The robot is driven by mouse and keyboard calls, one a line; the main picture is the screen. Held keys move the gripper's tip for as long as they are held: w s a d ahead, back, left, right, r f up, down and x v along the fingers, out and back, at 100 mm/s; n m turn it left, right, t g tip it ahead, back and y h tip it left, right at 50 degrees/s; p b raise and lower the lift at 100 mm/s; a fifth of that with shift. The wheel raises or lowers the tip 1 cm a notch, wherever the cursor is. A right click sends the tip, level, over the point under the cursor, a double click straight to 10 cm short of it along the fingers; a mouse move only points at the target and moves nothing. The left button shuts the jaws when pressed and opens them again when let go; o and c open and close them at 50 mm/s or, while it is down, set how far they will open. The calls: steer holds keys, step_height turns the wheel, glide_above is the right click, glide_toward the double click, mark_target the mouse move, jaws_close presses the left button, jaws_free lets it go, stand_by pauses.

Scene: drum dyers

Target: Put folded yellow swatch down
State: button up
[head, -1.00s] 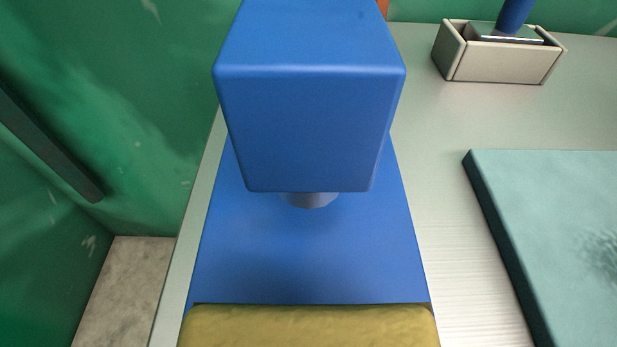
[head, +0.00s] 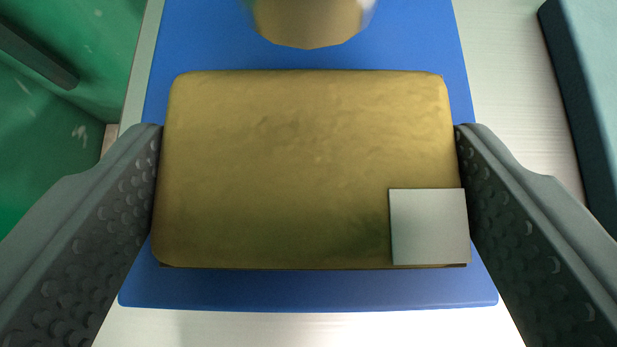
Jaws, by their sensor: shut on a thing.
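The folded yellow swatch (head: 300,160) is a thick, mustard-coloured rectangle with rounded corners. A small pale grey square (head: 430,227) lies on its lower right corner. My gripper (head: 309,140) is shut on the swatch, with one dark, dimpled finger against its left edge and one against its right edge. The swatch lies flat over a blue board (head: 300,290), which shows on all sides of it. I cannot tell whether its underside touches the board or is slightly above it.
A tan round post (head: 308,22) stands just beyond the swatch's far edge. A dark-sided teal slab (head: 592,110) lies at right on the pale tabletop (head: 510,80). A green wall (head: 85,35) with a dark bar (head: 35,52) is at left.

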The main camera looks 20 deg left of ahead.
steer(key=o, duration=1)
steer(key=shift+f, duration=0.1)
steer(key=shift+o, duration=0.2)
steer(key=shift+s+r, duration=0.1)
steer(key=shift+r, duration=0.1)
steer(key=v, duration=1.1)
steer(key=shift+s+r, duration=0.2)
steer(key=shift+s, duration=0.1)
steer(key=shift+d, duration=0.1)
